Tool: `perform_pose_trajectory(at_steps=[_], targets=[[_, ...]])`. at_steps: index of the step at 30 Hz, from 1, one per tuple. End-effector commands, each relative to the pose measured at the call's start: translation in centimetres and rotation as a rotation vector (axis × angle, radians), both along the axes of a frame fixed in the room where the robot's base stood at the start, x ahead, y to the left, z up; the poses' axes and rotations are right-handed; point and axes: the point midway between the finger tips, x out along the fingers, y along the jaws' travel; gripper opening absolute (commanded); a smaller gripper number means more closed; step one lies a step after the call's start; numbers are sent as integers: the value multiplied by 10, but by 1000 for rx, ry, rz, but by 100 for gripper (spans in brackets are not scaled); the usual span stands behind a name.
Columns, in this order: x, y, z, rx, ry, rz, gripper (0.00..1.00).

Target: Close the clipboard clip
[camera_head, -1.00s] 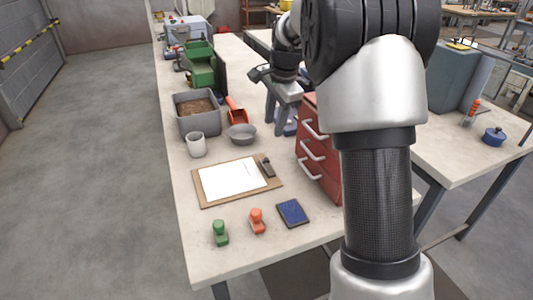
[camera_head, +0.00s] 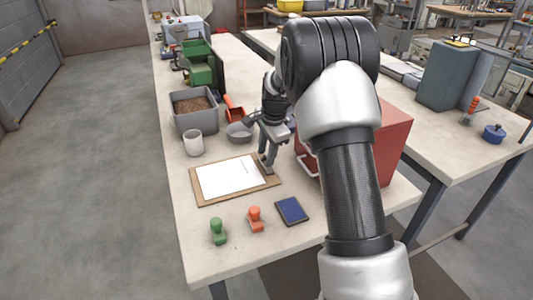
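The clipboard (camera_head: 206,197) is a brown board lying flat on the light table, with a white sheet of paper (camera_head: 229,175) and a thin pen-like line on it. The dark clip at the board's right end is mostly hidden behind my gripper. My gripper (camera_head: 267,168) points down at that end, its fingertips at or just above the clip. I cannot tell whether they touch it. The fingers overlap in this view, so their opening is unclear. The clip's own state cannot be made out.
A red drawer cabinet (camera_head: 393,142) stands right of the clipboard, partly behind my arm. A cup (camera_head: 193,143), a bowl (camera_head: 240,132), an orange scoop (camera_head: 233,112) and a grey bin (camera_head: 196,124) stand behind. Green (camera_head: 218,232) and orange (camera_head: 255,219) stamps and a blue pad (camera_head: 292,210) lie in front.

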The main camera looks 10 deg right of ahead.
Motion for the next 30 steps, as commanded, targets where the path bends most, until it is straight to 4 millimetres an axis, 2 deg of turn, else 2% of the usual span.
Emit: perform_pose_trajectory(at_steps=[4, 11, 22, 30], targets=[[0, 0, 0, 0, 0, 0, 35], [0, 0, 0, 0, 0, 0, 0], [-1, 5, 1, -51, -10, 4, 0], [-3, 17, 0, -225, -47, 9, 0]])
